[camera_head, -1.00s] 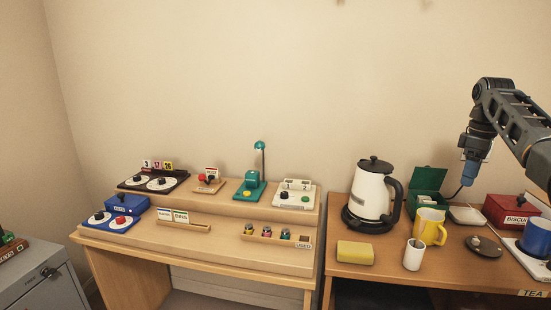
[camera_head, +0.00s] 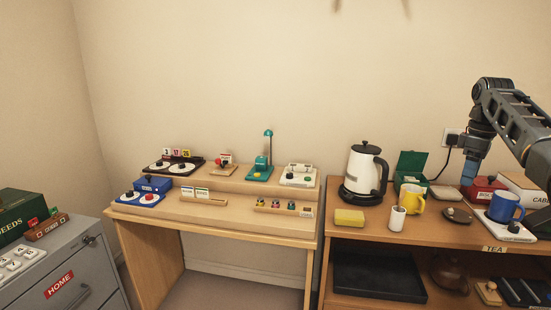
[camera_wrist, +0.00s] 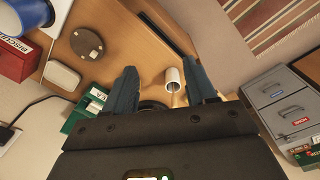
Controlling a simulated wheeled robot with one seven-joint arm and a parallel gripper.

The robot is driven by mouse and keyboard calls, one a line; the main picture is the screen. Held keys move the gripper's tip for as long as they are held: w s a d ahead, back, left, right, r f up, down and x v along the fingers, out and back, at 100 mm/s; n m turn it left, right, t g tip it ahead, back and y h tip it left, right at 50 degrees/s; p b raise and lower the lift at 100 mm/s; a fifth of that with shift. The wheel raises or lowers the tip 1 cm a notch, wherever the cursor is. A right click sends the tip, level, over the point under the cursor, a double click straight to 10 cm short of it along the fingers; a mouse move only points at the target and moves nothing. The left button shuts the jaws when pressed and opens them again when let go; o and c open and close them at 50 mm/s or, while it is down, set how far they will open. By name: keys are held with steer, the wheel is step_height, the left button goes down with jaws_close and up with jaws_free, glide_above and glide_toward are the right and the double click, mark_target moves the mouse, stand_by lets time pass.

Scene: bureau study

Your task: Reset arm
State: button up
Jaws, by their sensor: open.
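My arm reaches in from the right edge in the head view, folded above the tea shelf. My gripper (camera_head: 468,172) hangs down there, near the red biscuit tin (camera_head: 483,190), with its fingertips hard to make out. In the wrist view my gripper (camera_wrist: 163,85) shows two blue-grey fingers spread apart with nothing held between them. A white cup (camera_wrist: 173,78) appears in the gap between the fingers, well beyond them. I cannot see contact between the gripper and any object.
The tea shelf (camera_head: 375,228) holds a white kettle (camera_head: 363,172), a yellow sponge (camera_head: 349,217), a yellow mug (camera_head: 412,199) and a blue mug (camera_head: 505,207). The wooden desk (camera_head: 235,223) stands left of it. A grey cabinet (camera_head: 62,262) is at far left. The wall above is clear.

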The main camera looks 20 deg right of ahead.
steer(key=w+a+f+t, duration=0.2)
steer(key=w+a+f, duration=0.1)
steer(key=a+f, duration=0.8)
steer(key=w+a+f+t, duration=0.15)
steer(key=a+f, duration=0.55)
steer(key=f, duration=0.8)
steer(key=s+a+f+m+t, duration=0.1)
steer(key=s+a+f, duration=0.2)
steer(key=a+f, duration=0.3)
steer(key=s+a+f+t, duration=0.1)
steer(key=s+a+f, duration=0.25)
steer(key=a, duration=0.35)
steer(key=s+a+f+m+t, duration=0.1)
steer(key=s+a+f+t, duration=0.1)
steer(key=s+a+f, duration=0.35)
steer(key=s+a+r+m+t, duration=0.1)
steer(key=s+a+r, duration=0.1)
steer(key=s+a, duration=0.55)
steer(key=s+a+r+m+t, duration=0.1)
steer(key=s+a+r+t, duration=0.2)
steer(key=s, duration=0.8)
steer(key=s+a+r+t, duration=0.2)
steer(key=s+r+t, duration=0.1)
steer(key=s+r, duration=1.6)
step_height(320, 180, up, 4)
steer(key=shift+f+m, duration=0.1)
steer(key=shift+m, duration=0.2)
